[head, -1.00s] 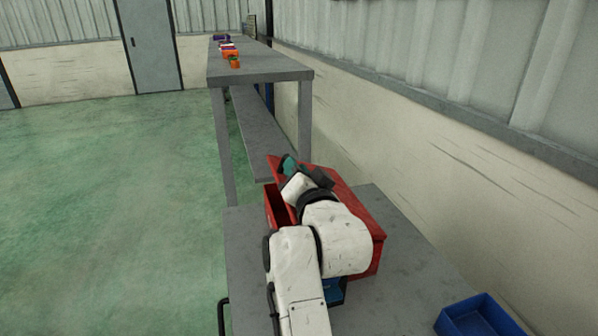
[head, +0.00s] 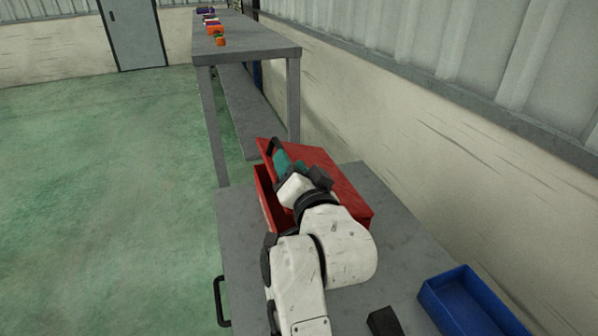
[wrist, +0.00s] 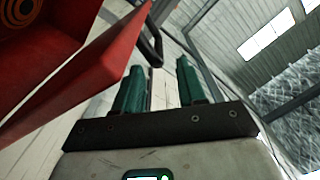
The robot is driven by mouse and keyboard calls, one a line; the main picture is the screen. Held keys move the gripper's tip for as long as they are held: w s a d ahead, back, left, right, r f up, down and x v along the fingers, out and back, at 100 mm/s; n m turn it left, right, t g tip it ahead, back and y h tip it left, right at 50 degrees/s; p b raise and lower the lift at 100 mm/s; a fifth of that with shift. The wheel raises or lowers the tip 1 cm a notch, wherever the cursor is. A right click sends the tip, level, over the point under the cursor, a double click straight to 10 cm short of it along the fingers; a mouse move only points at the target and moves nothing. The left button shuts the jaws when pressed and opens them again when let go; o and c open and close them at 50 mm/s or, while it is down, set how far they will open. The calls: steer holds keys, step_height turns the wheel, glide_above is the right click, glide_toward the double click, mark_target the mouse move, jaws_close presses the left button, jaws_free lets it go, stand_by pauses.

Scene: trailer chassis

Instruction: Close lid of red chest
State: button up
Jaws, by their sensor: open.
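The red chest (head: 266,198) stands on a grey table, with its front side and a dark gap under the lid showing. Its red lid (head: 345,188) is raised at a slant, partly open. A black handle (head: 271,146) sits at the lid's far-left edge. My gripper (head: 281,158), with teal fingers, is at that edge close to the handle; my arm hides part of the chest. In the wrist view my gripper (wrist: 158,82) is open with nothing between its fingers. The red lid's rim (wrist: 95,75) is at left, and the black handle (wrist: 151,45) shows just beyond the fingers.
A blue open bin (head: 470,305) and a small black object (head: 384,322) are on the grey table (head: 240,270) at right front. A taller grey bench (head: 250,40) with several small colourful items stands behind. A wall runs along the right; green floor at left is clear.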

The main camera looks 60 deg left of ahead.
steer(key=shift+s+d+p, duration=0.25)
steer(key=shift+d+p, duration=0.05)
steer(key=shift+d, duration=1.05)
steer(key=shift+s+d+p, duration=0.2)
steer(key=shift+d+p, duration=0.05)
steer(key=shift+d, duration=1.1)
steer(key=shift+c, duration=0.5)
